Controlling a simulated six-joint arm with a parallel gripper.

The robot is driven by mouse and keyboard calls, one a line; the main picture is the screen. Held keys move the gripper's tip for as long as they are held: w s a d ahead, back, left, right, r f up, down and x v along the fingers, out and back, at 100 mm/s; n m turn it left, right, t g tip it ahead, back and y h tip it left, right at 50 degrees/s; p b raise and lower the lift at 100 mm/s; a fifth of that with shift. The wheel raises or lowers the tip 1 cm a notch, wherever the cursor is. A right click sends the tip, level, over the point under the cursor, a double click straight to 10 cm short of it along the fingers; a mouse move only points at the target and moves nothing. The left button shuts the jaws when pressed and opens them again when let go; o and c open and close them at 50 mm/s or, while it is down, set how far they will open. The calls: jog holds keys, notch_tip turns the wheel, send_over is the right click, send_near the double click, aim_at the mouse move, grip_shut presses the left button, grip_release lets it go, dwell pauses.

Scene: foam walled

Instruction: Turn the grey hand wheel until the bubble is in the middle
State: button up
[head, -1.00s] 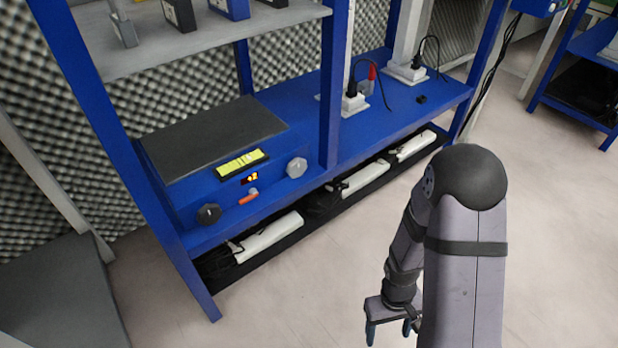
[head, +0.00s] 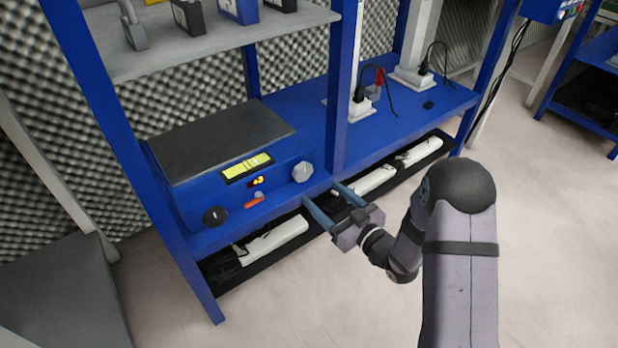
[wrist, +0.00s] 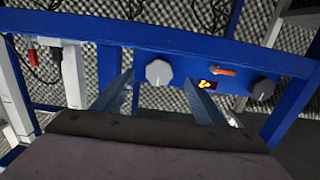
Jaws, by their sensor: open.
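The grey hand wheel (head: 302,172) is a lobed knob on the front of the blue box, at its right end. It also shows in the wrist view (wrist: 159,72), between my two fingers. The yellow bubble level (head: 247,167) is on the box's slanted front, left of the wheel. The bubble itself is too small to place surely. My gripper (head: 327,202) is open and empty, its fingers pointing toward the box, a little below and in front of the wheel. It is apart from the wheel.
A black knob (head: 215,215), an orange lever (head: 254,201) and a small lit display (head: 257,181) share the box front. A blue post (head: 338,120) stands right of the wheel. White power strips (head: 275,238) lie on the lower shelf. The floor in front is clear.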

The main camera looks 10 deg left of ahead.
aim_at(305, 174)
jog(key=shift+r+b+x, duration=0.2)
jog(key=shift+b+x, duration=0.2)
jog(key=shift+x, duration=0.85)
jog(key=shift+r+b+x, duration=0.25)
jog(key=shift+b+x, duration=0.15)
jog(key=shift+x, duration=0.8)
jog(key=shift+r+b+x, duration=0.2)
jog(key=shift+b+x, duration=0.2)
jog(key=shift+x, duration=0.85)
jog(key=shift+c, duration=0.5)
jog(key=c, duration=0.9)
